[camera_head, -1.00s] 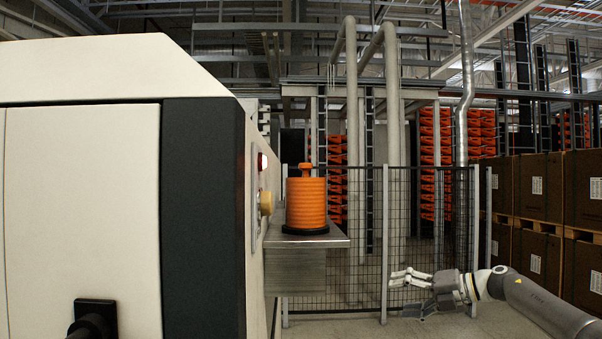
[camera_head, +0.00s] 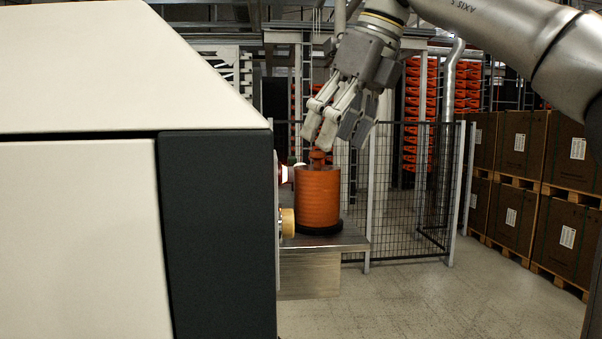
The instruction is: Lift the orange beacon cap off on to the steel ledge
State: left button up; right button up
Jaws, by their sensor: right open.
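The orange beacon cap (camera_head: 318,198) is a ribbed upright cylinder with a small knob on top. It stands on a dark round base (camera_head: 318,228) on the steel ledge (camera_head: 345,242), which juts out from the machine's side. My right gripper (camera_head: 332,140) comes down from the upper right with its fingers pointing down. It is open, with its fingertips just above and around the height of the knob's top. I cannot tell whether any finger touches the knob. My left gripper is not in view.
A big cream and dark grey machine cabinet (camera_head: 85,230) fills the left. A yellowish knob (camera_head: 287,223) and a pale lamp (camera_head: 286,174) sit on its side, close to the cap. A mesh fence (camera_head: 415,190) and stacked brown boxes (camera_head: 508,205) stand behind at right.

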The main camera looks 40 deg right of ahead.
aim_at(317, 167)
jog(key=shift+w+a+f, duration=0.75)
jog(key=shift+w+f, duration=0.15)
jog(key=shift+w, duration=0.1)
jog(key=shift+s+d+f, duration=0.25)
jog(key=shift+s+f, duration=0.3)
jog(key=shift+f, duration=0.25)
jog(key=shift+x, duration=0.85)
jog(key=p+x, duration=0.1)
jog(key=x, duration=0.1)
jog(key=p+x, duration=0.1)
jog(key=shift+w+a+f, duration=0.1)
jog(key=shift+w+f, duration=0.1)
jog(key=shift+w, duration=0.35)
jog(key=shift+f, duration=0.3)
jog(key=shift+w+f, duration=0.15)
jog(key=shift+f, duration=0.1)
jog(key=shift+w, duration=0.1)
jog(key=shift+c, duration=0.3)
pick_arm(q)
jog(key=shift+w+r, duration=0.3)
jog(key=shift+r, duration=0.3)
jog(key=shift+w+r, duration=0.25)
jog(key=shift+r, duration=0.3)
pick_arm(e)
jog(key=c, duration=0.6)
